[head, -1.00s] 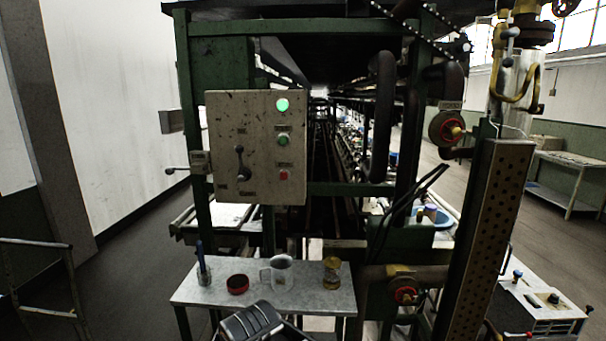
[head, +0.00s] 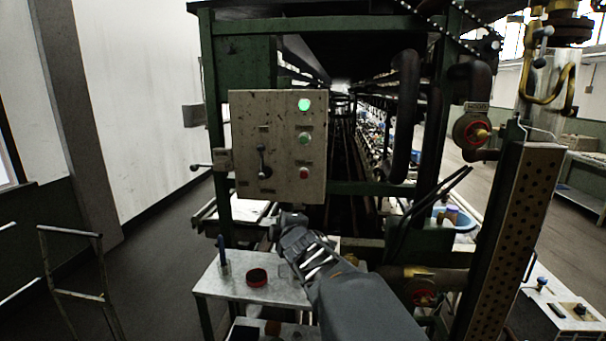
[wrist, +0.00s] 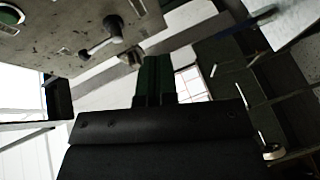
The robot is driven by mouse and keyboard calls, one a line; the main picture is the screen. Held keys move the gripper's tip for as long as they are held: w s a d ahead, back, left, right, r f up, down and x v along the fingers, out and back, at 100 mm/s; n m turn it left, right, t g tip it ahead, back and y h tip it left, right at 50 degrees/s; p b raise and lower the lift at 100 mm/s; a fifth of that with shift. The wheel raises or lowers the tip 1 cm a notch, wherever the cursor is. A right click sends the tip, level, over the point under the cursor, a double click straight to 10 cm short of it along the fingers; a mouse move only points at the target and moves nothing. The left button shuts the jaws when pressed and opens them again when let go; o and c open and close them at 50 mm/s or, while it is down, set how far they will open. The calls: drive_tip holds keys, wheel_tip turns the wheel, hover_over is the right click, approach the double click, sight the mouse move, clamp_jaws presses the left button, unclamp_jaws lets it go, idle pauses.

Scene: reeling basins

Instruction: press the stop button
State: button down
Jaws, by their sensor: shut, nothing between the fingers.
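The red stop button (head: 304,172) is the lowest in the right column of the speckled grey control panel (head: 245,110), under a green button (head: 304,138) and a lit green lamp (head: 304,104). My gripper (head: 287,220) is below the panel's lower edge in the head view, apart from the button and lower. It is shut and holds nothing. In the wrist view the panel (wrist: 75,35) is at upper left with its black-knobbed lever (wrist: 113,27).
The lever (head: 263,165) sticks out left of the buttons. Pipes and a red valve (head: 473,131) stand to the right.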

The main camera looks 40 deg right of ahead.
sight(304, 175)
drive_tip(key=w+d+r+n+t+y, duration=0.1)
drive_tip(key=d+r+n+t+y, duration=0.4)
drive_tip(key=n, duration=0.7)
drive_tip(key=shift+w+d+r+n+p, duration=0.2)
drive_tip(key=shift+w+r+n+p, duration=0.15)
drive_tip(key=shift+r, duration=0.45)
drive_tip(key=shift+w+d+p, duration=1.9)
drive_tip(key=shift+w+d, duration=1.15)
drive_tip(key=shift+w, duration=0.1)
drive_tip(key=shift+w+d+f, duration=0.1)
drive_tip(key=shift+w+d+b, duration=0.2)
drive_tip(key=shift+b, duration=0.25)
